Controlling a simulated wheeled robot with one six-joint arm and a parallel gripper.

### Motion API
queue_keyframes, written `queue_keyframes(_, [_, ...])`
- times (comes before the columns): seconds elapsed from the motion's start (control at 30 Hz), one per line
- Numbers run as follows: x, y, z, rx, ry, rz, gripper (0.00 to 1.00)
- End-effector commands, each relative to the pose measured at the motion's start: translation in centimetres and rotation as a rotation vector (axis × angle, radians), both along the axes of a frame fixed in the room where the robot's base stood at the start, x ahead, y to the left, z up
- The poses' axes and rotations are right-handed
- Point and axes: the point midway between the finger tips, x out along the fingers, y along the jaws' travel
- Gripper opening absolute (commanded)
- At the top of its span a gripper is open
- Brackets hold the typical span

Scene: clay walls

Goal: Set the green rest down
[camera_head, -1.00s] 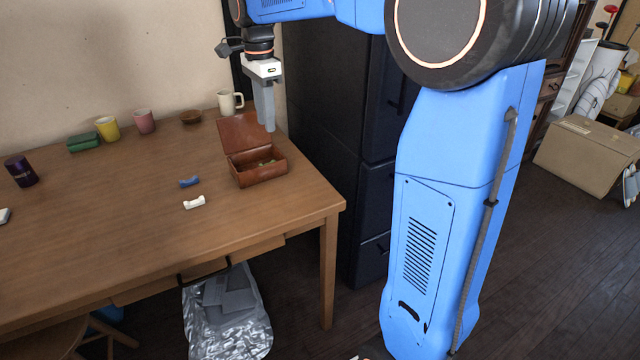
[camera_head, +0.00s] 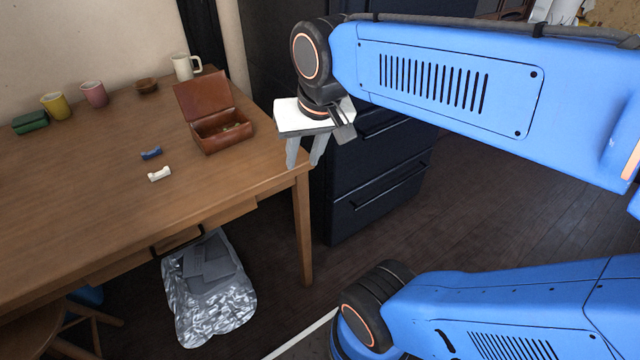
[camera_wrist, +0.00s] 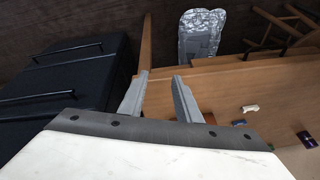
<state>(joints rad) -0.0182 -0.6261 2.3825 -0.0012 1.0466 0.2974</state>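My gripper (camera_head: 304,164) hangs over the table's right edge, to the right of the wooden box. In the wrist view its two fingers (camera_wrist: 160,78) stand apart, with nothing seen between them. I cannot make out a green rest for sure. A blue rest (camera_head: 151,153) and a white rest (camera_head: 159,174) lie apart on the table, left of the box. The white rest also shows in the wrist view (camera_wrist: 250,108). The reddish-brown box (camera_head: 222,138) has its lid up; small yellowish-green bits lie inside, too small to identify.
The wooden table (camera_head: 90,215) has free room at its front and middle. A dark green case (camera_head: 30,122), a yellow cup (camera_head: 56,106), a pink cup (camera_head: 94,94), a brown bowl (camera_head: 147,87) and a cream mug (camera_head: 186,66) stand along the back. A dark cabinet (camera_head: 375,185) stands right of the table.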

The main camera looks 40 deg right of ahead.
Motion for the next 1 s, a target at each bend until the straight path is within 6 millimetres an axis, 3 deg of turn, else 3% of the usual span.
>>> queue_keyframes(0.1, [-2.7, -0.2, -2.1, -0.045, -0.036, 0.117, 0.3])
queue_keyframes(0.3, [-4.9, -0.4, -4.2, -0.099, -0.071, 0.239, 0.3])
queue_keyframes(1.0, [-5.2, -0.4, -4.6, -0.109, -0.076, 0.262, 0.3])
